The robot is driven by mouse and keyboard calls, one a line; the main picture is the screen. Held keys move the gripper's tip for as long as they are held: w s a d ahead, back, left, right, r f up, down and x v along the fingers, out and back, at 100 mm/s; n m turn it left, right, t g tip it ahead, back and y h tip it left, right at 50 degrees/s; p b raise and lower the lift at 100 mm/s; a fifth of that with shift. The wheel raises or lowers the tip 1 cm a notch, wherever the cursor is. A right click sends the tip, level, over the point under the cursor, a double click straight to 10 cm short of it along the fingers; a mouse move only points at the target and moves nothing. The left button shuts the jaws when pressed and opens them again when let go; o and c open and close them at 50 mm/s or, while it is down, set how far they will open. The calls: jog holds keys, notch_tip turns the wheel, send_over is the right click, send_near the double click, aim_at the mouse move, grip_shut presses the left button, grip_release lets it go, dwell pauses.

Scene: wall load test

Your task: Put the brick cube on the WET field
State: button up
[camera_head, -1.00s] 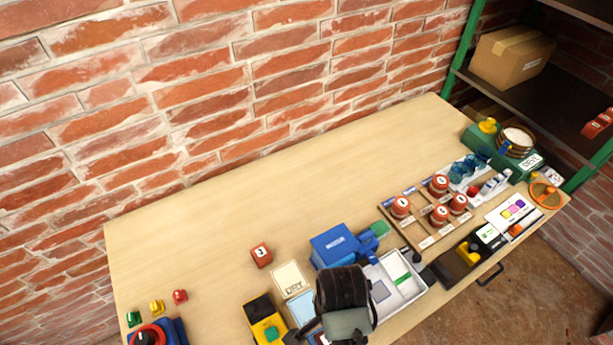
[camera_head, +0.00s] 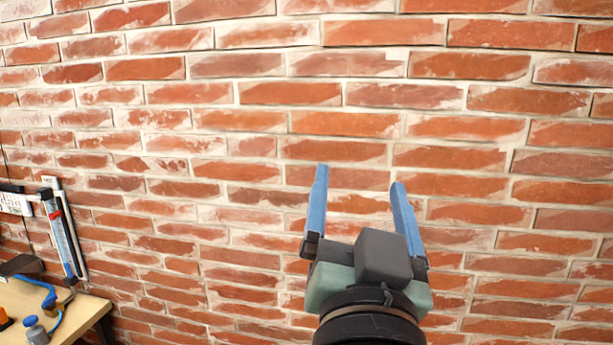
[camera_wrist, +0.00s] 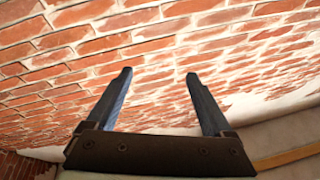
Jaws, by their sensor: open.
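My gripper (camera_head: 358,185) is raised in front of the brick wall in the head view, its two blue fingers spread apart with nothing between them. It also shows open and empty in the wrist view (camera_wrist: 158,85), with only wall behind the fingers. The brick cube and the WET field are not in view now in either camera.
A brick wall (camera_head: 240,205) fills most of the head view. At the lower left is the corner of a wooden table (camera_head: 85,312) with a blue-grey item (camera_head: 36,332) on it. A long tool with a red part (camera_head: 62,235) hangs on the wall above.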

jog(key=s+a+r+n+t+y, duration=0.2)
jog(key=s+a+r+n+t, duration=0.2)
jog(key=s+r, duration=0.5)
notch_tip(320, 180, up, 3)
jog(key=shift+s+a+r+t+y+b, duration=0.25)
jog(key=shift+a+t+b, duration=0.2)
jog(key=shift+a+t, duration=0.55)
jog(key=shift+f, duration=0.1)
